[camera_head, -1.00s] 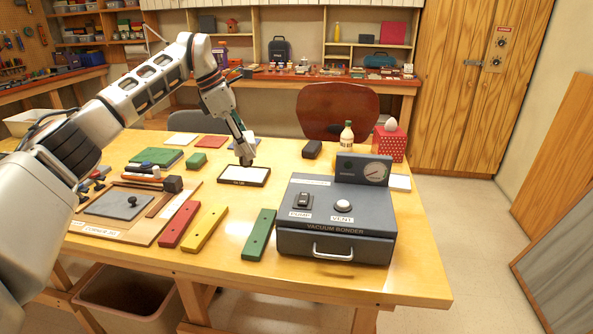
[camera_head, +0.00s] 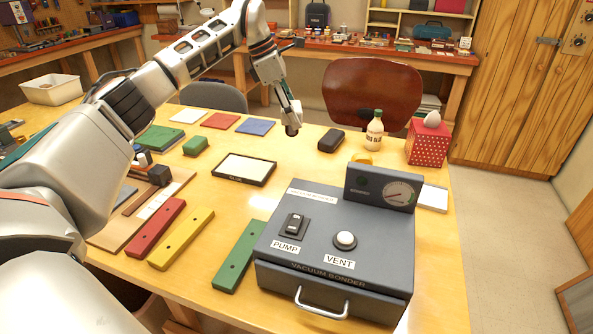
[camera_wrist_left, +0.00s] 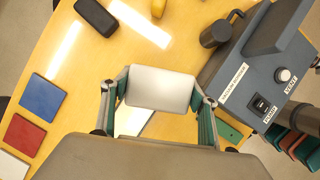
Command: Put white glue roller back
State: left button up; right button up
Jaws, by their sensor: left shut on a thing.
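My left gripper (camera_head: 291,129) is in the air above the table, behind and right of the framed white glue pad (camera_head: 246,168). In the left wrist view its two fingers (camera_wrist_left: 160,92) are shut on a pale grey-white, round-cornered block (camera_wrist_left: 160,88), which I take to be the white glue roller. In the head view only a small dark shape shows at the fingertips. The roller is clear of the table. My right gripper is not in view.
The grey vacuum bonder (camera_head: 335,235) stands at front right. A glue bottle (camera_head: 374,134), red dotted box (camera_head: 428,143) and black case (camera_head: 330,140) stand behind. A dark cup-like thing (camera_wrist_left: 214,35) is beside the bonder. Red (camera_head: 158,228), yellow (camera_head: 182,238) and green (camera_head: 238,258) bars lie in front.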

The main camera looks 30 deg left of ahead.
pick_arm(q)
notch_tip(320, 180, down, 18)
jog(key=shift+r+b, duration=0.2)
jog(key=shift+b, duration=0.55)
jog(key=shift+f, duration=0.1)
jog(key=o, duration=1.3)
jog(key=shift+c, duration=0.2)
jog(key=shift+s, duration=0.1)
jog(key=p+v, duration=0.1)
jog(key=v, duration=1.1)
